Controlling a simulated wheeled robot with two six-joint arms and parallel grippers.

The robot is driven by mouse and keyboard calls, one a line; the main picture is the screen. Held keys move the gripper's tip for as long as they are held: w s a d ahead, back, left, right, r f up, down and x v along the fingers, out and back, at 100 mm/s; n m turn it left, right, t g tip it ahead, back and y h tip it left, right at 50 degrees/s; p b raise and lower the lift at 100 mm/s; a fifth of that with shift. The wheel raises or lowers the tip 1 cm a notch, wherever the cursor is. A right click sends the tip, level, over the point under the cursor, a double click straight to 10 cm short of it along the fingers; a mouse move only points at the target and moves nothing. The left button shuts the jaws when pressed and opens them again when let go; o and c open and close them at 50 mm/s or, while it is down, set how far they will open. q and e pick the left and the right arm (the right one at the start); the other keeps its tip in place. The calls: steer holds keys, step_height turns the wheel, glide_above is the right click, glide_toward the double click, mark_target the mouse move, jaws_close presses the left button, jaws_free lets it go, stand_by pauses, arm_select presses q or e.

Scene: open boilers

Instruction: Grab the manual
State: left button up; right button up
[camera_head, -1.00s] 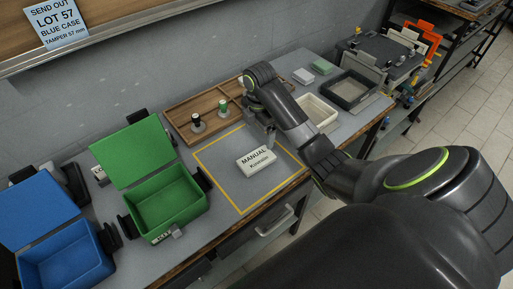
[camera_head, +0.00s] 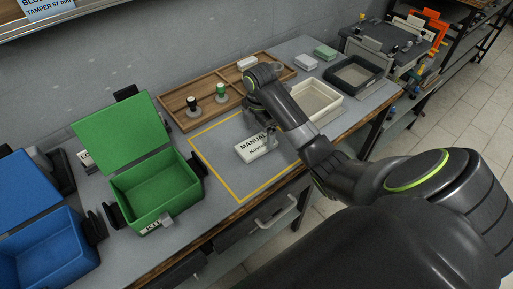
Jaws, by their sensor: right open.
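The manual (camera_head: 248,149) is a small white block with dark lettering, "MANUAL" and a second line partly covered. It lies on the grey bench top inside a yellow outlined rectangle (camera_head: 262,191). My right gripper (camera_head: 270,138) is open and points down at the manual's right end. Its fingers overlap that end in the picture, and I cannot tell whether they touch it. My left gripper is not in view.
An open green case (camera_head: 158,186) and an open blue case (camera_head: 45,250) stand left. A wooden tray (camera_head: 172,101) with two small tampers lies behind. A cream bin (camera_head: 335,112) and a dark bin (camera_head: 372,92) stand right. The front of the yellow rectangle is clear.

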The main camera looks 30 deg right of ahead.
mark_target(259, 142)
step_height(259, 142, down, 4)
steer(key=shift+w+d+b, duration=0.1)
steer(key=shift+d+b, duration=0.05)
steer(key=shift+b, duration=1)
steer(key=shift+f, duration=0.25)
steer(key=c, duration=1.1)
